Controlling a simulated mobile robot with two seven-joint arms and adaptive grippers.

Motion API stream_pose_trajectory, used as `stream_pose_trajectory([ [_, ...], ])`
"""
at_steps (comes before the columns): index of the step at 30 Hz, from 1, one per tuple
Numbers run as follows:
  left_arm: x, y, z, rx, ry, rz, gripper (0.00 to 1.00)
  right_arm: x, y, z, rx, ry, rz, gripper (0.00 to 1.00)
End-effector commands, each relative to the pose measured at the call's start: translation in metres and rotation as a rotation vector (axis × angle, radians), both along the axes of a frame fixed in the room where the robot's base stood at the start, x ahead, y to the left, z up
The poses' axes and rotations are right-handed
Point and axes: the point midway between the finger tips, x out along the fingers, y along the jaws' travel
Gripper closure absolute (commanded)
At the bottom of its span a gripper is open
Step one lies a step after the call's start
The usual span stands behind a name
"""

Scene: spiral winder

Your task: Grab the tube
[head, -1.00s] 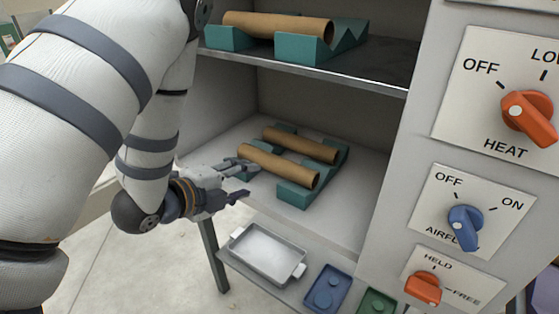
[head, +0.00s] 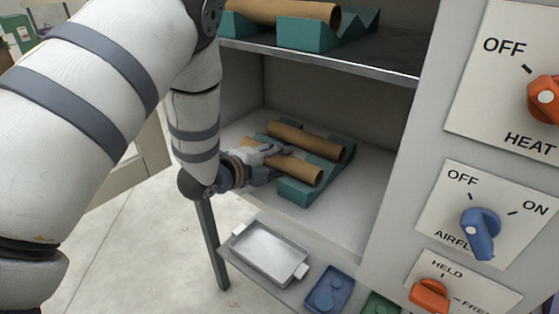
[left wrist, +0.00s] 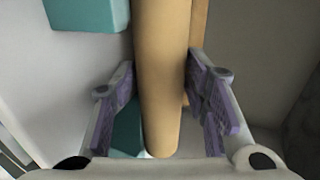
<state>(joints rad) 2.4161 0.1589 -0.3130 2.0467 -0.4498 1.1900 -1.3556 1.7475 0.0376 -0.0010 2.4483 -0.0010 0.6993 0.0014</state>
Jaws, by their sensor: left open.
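Two brown tubes lie side by side on teal notched supports (head: 300,192) on the lower shelf. The front tube (head: 297,170) is partly covered by my left gripper (head: 272,152); the back tube (head: 307,139) lies behind it. In the left wrist view the near tube (left wrist: 162,80) runs between the two purple-padded fingers of the left gripper (left wrist: 162,100). The fingers are open, with a gap visible on the left side; the right finger looks close to the tube. Another tube (head: 285,12) rests on teal supports on the upper shelf. My right gripper is not in view.
The upper shelf edge (head: 330,62) hangs above the lower shelf. A panel with a blue airflow knob (head: 480,232) and orange knobs stands at right.

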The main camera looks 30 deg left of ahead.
Motion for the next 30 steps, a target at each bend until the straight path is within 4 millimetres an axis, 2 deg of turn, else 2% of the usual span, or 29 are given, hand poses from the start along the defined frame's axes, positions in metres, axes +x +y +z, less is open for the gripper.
stream_pose_trajectory([
  [2,0.0,0.0,0.001,0.0,-0.001,0.0,0.58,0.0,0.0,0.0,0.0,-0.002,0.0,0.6],
  [6,0.0,0.0,0.001,0.0,-0.002,0.0,0.9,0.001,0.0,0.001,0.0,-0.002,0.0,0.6],
  [14,0.0,0.0,0.002,0.001,-0.002,0.0,0.92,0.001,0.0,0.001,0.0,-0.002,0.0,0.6],
  [17,0.0,0.0,0.008,0.0,-0.005,-0.001,0.92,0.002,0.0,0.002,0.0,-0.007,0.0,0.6],
  [20,0.0,-0.001,0.024,0.001,-0.009,-0.003,0.92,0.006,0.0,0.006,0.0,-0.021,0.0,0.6],
  [22,0.0,0.0,0.043,0.002,-0.013,-0.002,0.92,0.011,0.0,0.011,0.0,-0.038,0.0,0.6],
  [28,-0.044,0.023,0.106,0.002,-0.026,0.002,0.92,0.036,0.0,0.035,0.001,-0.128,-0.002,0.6],
  [30,-0.065,0.034,0.114,-0.001,-0.02,0.004,0.92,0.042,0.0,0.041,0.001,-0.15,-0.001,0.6],
])
